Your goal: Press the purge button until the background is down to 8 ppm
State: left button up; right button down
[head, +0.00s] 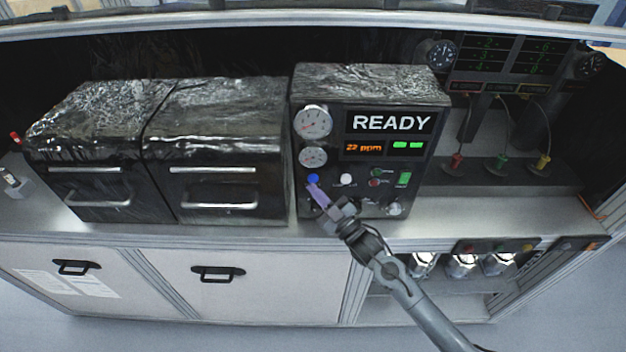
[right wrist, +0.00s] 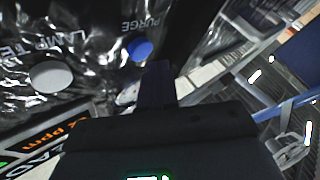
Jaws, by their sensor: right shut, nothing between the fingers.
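The blue purge button (head: 313,179) sits at the lower left of the black control unit's front (head: 337,125). In the right wrist view the button (right wrist: 139,49) is seen beside the word PURGE. The orange readout (head: 363,148) shows 22 ppm, under a display (head: 391,122) reading READY. My right gripper (head: 317,191) is shut and empty, its tip just below the button in the head view. In the right wrist view the shut fingers (right wrist: 157,70) end close beside the button; I cannot tell whether they touch it. My left gripper is not in view.
A white button (head: 346,179) marked LAMP TEST is right of the purge button. Further right are small green and red buttons and a green switch (head: 404,179). Two gauges (head: 313,121) are above. Two foil-covered ovens (head: 215,150) stand left.

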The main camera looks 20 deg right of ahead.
jog(key=shift+w, duration=0.1)
dwell(0.3)
jog(key=shift+w+d, duration=0.15)
jog(key=shift+w, duration=0.2)
jog(key=shift+b, duration=0.3)
jog(key=shift+w+d, duration=0.2)
jog(key=shift+w, duration=0.15)
dwell(0.4)
jog(key=shift+s, duration=0.1)
dwell(0.4)
jog(key=shift+s+a+p, duration=0.35)
jog(key=shift+s, duration=0.3)
jog(key=shift+s, duration=0.1)
